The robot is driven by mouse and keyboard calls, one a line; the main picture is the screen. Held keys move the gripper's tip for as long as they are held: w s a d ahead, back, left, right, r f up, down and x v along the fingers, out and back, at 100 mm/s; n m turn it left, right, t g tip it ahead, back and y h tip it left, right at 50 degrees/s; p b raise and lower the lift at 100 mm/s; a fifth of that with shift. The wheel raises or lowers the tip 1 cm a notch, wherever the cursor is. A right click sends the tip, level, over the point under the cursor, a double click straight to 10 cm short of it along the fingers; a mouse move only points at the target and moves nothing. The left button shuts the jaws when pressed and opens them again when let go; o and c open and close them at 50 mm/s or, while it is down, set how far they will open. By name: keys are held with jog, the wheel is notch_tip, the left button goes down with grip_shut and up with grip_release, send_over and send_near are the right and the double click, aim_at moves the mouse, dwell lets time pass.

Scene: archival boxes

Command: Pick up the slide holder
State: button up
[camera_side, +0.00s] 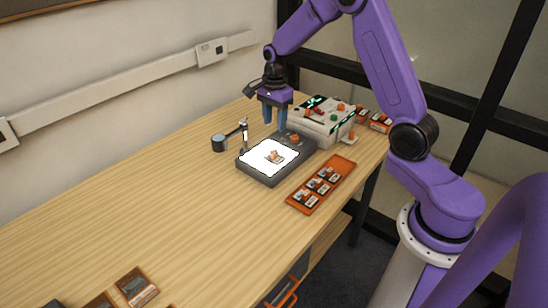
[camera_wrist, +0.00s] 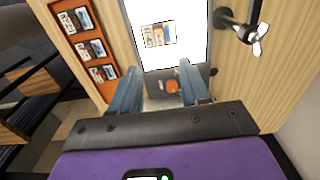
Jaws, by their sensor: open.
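A small clear slide holder (camera_side: 275,156) with orange-brown pictures lies on the bright white top of a dark light box (camera_side: 267,180). In the wrist view the slide holder (camera_wrist: 158,35) lies flat on the lit panel, beyond my fingertips and roughly centred between them. My gripper (camera_side: 274,121) is open, with its blue fingers pointing down above the back end of the light box. In the wrist view my gripper (camera_wrist: 158,68) has nothing between its spread fingers. An orange knob (camera_wrist: 172,87) on the light box shows below and between them.
An orange tray (camera_side: 339,169) with several slides lies right of the light box. A small dark-based stand (camera_side: 219,143) is on its left. A grey device (camera_side: 322,121) with coloured knobs stands behind. More framed slides (camera_side: 136,286) lie at the table's front; the middle left is clear.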

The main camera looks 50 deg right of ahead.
aim_at(274, 152)
jog(key=f, duration=1.1)
jog(key=shift+a+f, duration=0.1)
jog(key=shift+a, duration=0.1)
grip_shut()
